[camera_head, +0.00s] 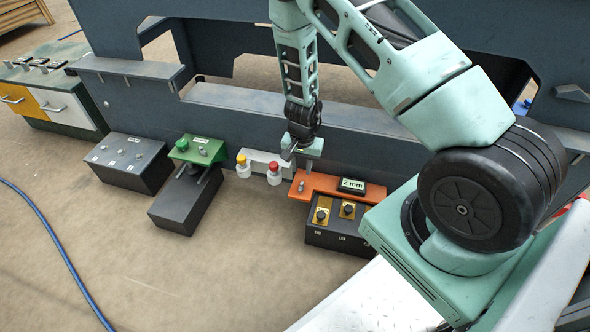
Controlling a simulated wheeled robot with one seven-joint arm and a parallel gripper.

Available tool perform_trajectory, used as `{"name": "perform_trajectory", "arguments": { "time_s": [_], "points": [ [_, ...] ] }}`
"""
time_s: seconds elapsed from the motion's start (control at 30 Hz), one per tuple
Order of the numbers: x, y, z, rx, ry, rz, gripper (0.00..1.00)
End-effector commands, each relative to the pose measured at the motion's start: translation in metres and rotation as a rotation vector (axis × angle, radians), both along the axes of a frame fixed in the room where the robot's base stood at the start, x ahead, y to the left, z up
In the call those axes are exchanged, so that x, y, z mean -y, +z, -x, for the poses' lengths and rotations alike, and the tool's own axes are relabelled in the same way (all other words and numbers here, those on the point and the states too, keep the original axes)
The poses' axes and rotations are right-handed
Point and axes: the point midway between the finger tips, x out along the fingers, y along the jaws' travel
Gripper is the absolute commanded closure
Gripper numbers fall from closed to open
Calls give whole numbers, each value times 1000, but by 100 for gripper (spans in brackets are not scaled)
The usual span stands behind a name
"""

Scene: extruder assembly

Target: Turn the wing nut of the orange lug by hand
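The orange lug (328,184) is a flat bracket fixed near the foot of the dark machine frame. A small grey fitting (301,186), which looks like its wing nut, stands at its left end.
A green lug (200,150) sits above a dark block (183,202) at left. The front floor is mostly clear.

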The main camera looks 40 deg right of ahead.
Motion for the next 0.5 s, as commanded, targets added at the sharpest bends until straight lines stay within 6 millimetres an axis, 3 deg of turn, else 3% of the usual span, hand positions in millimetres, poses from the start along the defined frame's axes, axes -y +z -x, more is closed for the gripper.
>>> {"name": "perform_trajectory", "arguments": {
  "time_s": [0.5],
  "points": [
    [-1, -61, 0, 0, 2, -1, 72]
  ]
}}
